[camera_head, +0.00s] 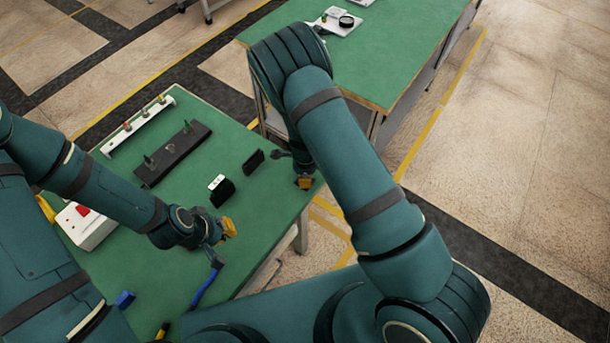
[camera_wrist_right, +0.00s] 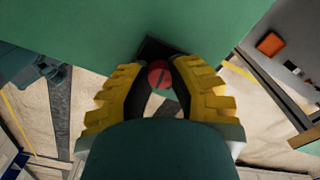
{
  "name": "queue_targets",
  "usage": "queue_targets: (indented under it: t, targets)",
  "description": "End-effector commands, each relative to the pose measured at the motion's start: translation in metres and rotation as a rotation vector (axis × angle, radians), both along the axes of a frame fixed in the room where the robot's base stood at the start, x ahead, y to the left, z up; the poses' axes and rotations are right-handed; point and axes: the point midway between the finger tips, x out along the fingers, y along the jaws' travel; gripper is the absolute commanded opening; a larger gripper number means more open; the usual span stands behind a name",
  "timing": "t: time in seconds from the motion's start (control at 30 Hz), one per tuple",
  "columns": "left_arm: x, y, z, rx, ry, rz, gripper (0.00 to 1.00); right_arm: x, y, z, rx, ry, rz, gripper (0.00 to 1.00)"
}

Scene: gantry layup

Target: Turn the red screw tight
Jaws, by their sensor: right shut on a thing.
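The red screw (camera_wrist_right: 159,75) shows in the right wrist view as a round red head with a dark slot. My right gripper (camera_wrist_right: 160,82) has its yellow, ridged fingers on both sides of the head and is shut on it. A dark part (camera_wrist_right: 151,48) lies just beyond the screw; how deep the screw sits is hidden. In the head view my right gripper (camera_head: 304,183) is low at the right edge of the green table, and the screw is not visible there. My left gripper (camera_head: 229,229) hangs over the table's front part; its finger opening is too small to judge.
The green table (camera_head: 165,245) holds a white rack (camera_head: 138,126) with small coloured pieces, a black block (camera_head: 173,152) with pegs, two small dark upright plates (camera_head: 222,191) (camera_head: 254,160), and a white box (camera_head: 86,226) with a red part. A blue-handled tool (camera_head: 206,286) lies in front. Another table (camera_head: 400,50) stands behind.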

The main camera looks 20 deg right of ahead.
Motion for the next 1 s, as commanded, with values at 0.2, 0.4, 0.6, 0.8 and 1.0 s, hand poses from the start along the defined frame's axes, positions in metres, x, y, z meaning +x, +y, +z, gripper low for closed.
queue_targets:
  t: [0.2,0.4,0.6,0.8,1.0]
  targets:
    - [0.000,0.000,0.000,0.000,0.000,0.000,0.00,-0.001,0.000,-0.001,0.001,0.002,-0.008,0.00]
    - [0.000,0.000,0.000,0.000,0.000,0.000,0.00,-0.001,0.000,-0.001,0.001,0.002,-0.007,0.00]
    - [0.000,0.000,0.000,0.000,0.000,0.000,0.00,-0.001,0.000,-0.001,0.001,0.002,-0.006,0.55]
    - [0.000,0.000,0.000,0.000,0.000,0.000,0.00,0.000,0.000,0.000,0.000,0.001,-0.006,0.55]
    - [0.000,0.000,0.000,0.000,0.000,0.000,0.00,0.001,0.001,0.013,0.001,-0.001,-0.003,0.55]
